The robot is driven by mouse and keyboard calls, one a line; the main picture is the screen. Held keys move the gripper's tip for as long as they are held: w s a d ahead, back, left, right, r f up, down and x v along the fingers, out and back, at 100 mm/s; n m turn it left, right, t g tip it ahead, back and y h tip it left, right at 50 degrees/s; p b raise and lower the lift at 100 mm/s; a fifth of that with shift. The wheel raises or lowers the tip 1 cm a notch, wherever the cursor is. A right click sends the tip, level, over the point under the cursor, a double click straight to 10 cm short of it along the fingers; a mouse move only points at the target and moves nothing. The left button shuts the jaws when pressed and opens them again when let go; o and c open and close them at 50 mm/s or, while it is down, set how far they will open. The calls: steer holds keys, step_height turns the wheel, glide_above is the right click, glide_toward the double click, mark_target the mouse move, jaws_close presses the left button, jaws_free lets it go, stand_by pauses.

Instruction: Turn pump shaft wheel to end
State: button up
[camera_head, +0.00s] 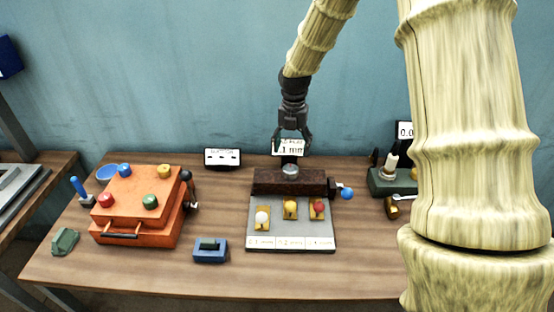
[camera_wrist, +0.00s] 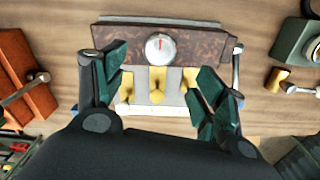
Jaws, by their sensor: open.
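A brown block (camera_head: 265,182) stands at the back of a grey plate, with a round silver dial (camera_head: 290,170) on top. In the wrist view the dial (camera_wrist: 160,47) shows a red mark. A blue-knobbed handle (camera_head: 346,193) sticks out from the block's right side. I cannot tell for sure which part is the pump shaft wheel. My gripper (camera_head: 292,142) points down above and behind the block, apart from it. In the wrist view my gripper (camera_wrist: 160,85) is open and empty, with its fingers wide apart.
An orange box (camera_head: 135,212) with coloured knobs stands on the left of the table. The grey plate (camera_head: 290,233) carries white, yellow and red knobs. A blue block (camera_head: 210,250) lies in front. A green device (camera_head: 380,184) stands at the right, partly hidden by my arm.

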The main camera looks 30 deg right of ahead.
mark_target(291, 168)
steer(key=shift+s+d+f+p, duration=0.1)
steer(key=shift+s+f+p, duration=0.15)
steer(key=shift+s+p, duration=0.35)
steer(key=f, duration=0.1)
steer(key=w+f, duration=0.1)
steer(key=f, duration=0.1)
steer(key=w+f, duration=0.1)
steer(key=shift+f+p, duration=0.25)
steer(key=shift+p, duration=0.15)
steer(key=shift+s+f+p, duration=0.3)
steer(key=shift+f+p, duration=0.05)
steer(key=shift+f, duration=0.4)
steer(key=shift+s+f, duration=0.2)
steer(key=shift+f, duration=0.45)
steer(key=shift+w+f+p, duration=0.25)
steer(key=shift+f+p, duration=0.15)
steer(key=shift+f, duration=0.5)
steer(key=shift+s+r, duration=0.1)
steer(key=shift+s, duration=0.1)
